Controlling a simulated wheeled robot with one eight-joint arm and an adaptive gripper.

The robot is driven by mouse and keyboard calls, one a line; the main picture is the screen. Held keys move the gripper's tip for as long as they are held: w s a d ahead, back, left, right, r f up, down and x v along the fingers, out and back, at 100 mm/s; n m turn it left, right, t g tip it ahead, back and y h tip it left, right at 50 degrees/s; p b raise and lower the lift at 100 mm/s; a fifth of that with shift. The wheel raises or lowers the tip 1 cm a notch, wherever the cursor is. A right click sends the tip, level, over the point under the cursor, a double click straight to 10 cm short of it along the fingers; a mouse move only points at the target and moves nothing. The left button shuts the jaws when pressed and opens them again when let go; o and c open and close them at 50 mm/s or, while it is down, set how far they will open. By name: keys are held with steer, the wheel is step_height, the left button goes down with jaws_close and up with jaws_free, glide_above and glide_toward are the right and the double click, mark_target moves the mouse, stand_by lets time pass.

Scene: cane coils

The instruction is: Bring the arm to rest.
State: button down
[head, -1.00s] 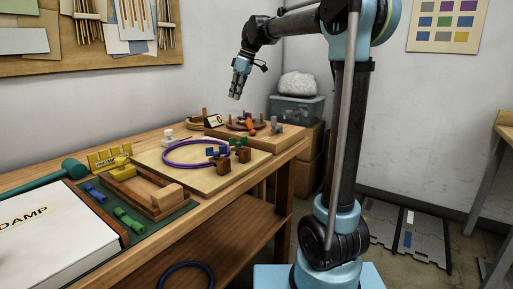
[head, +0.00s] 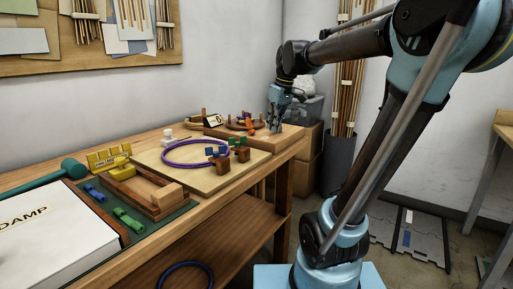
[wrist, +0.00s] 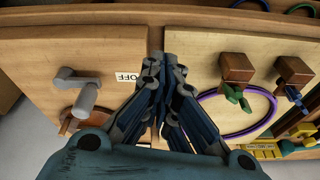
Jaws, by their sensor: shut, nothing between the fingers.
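My gripper (head: 275,122) is shut and empty, pointing down near the far right end of the bench. In the wrist view its fingertips (wrist: 169,62) meet between two wooden boards. The grey crank handle (wrist: 86,92) stands on the board to their left, apart from the fingers in that view. In the head view my gripper overlaps the place of this crank, so I cannot tell their gap there. My arm reaches out from its base, with the elbow to the right and the wrist bent down over the bench.
A purple cane ring (head: 197,152) lies on a pale board, beside brown blocks (head: 221,164) with green and blue clamps. A wooden tray (head: 146,190) and a white damp box (head: 45,235) are nearer. A grey bin (head: 340,160) holding canes stands behind my arm.

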steer(key=s+d+f+m+h, duration=0.1)
steer(key=s+d+f+m, duration=0.3)
steer(key=s+f, duration=0.6)
steer(key=s+d+f+m+h, duration=0.1)
steer(key=s+d+f+m, duration=0.3)
steer(key=s+d+f, duration=0.4)
steer(key=s+f, duration=0.3)
steer(key=f, duration=0.2)
steer(key=shift+s+d+f+m, duration=0.15)
steer(key=shift+d+m, duration=0.15)
steer(key=shift+d, duration=0.05)
